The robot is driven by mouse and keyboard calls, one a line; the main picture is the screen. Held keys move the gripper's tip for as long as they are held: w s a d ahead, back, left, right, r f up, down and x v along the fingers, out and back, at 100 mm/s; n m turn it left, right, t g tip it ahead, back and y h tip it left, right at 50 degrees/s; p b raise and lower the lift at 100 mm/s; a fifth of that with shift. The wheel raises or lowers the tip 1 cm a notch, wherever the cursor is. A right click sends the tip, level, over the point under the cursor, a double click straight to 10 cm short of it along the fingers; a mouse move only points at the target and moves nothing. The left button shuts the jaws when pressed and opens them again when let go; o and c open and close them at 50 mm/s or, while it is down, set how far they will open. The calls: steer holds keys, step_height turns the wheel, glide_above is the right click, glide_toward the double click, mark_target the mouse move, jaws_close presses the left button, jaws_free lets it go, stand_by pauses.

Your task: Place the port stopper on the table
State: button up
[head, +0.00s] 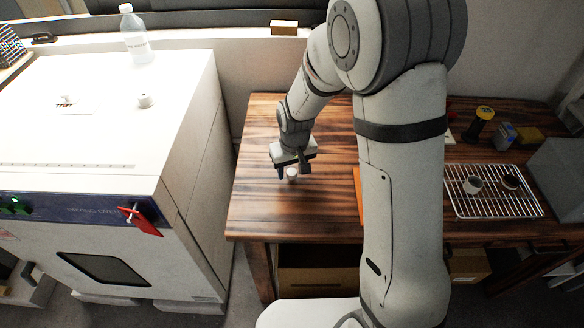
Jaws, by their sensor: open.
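A small white cylindrical piece, which looks like the port stopper (292,174), is on the wooden table (262,212) near its left end. My gripper (293,172) is low over the table right at the stopper, pointing down, with its fingers open around or beside it. I cannot tell whether the fingers touch it. The drying oven (110,75) stands left of the table. A round white fitting (146,100) is on its top.
A clear bottle (135,35) stands at the back of the oven top. A wire rack (490,205) with small cups lies on the table's right part, beyond my arm. A red handle (140,219) sticks out from the oven front. The table's front left is clear.

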step_height(320, 180, up, 12)
steer(key=s, duration=0.2)
steer(key=s+d+r+m, duration=0.2)
steer(key=s+d+r, duration=0.1)
steer(key=s+d, duration=0.4)
steer(key=s+d+r+m+t, duration=0.1)
steer(key=s+d+r+m, duration=0.1)
steer(key=s+d, duration=0.5)
steer(key=s+r+p, duration=0.1)
steer(key=s, duration=0.2)
steer(key=shift+r, duration=0.35)
steer(key=shift+d, duration=0.1)
steer(key=p+v, duration=0.4)
steer(key=shift+w+r, duration=0.2)
